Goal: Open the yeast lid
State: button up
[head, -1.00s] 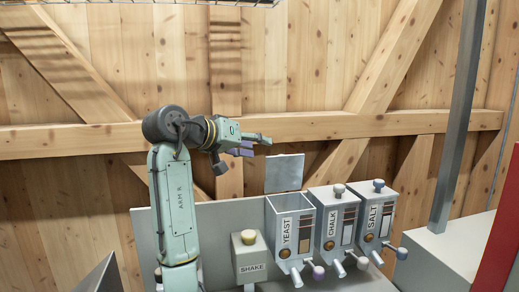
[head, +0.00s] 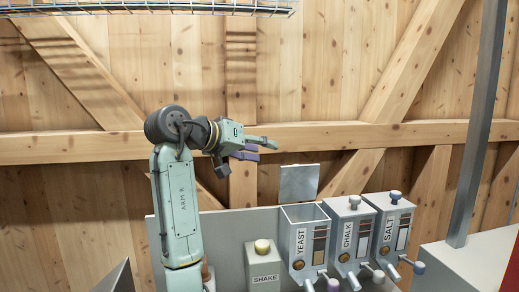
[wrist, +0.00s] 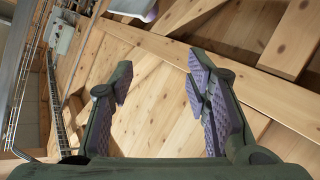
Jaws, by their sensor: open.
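The yeast dispenser (head: 298,243) is a grey box labelled YEAST, with a purple-knobbed lever at its front. Its lid (head: 299,183) is a flat grey plate standing upright at the back edge, and the top of the box is open. My gripper (head: 268,148) is above and to the left of the lid, apart from it, pointing right. The wrist view shows my gripper (wrist: 158,82) open and empty, its purple-padded fingers spread with only wooden wall between them.
A SHAKE box (head: 263,268) is to the left. A grey post (head: 475,130) rises at the right. A wire rack (head: 150,8) hangs at the top.

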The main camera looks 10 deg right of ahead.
jog(key=v, duration=1.2)
jog(key=shift+c, duration=0.3)
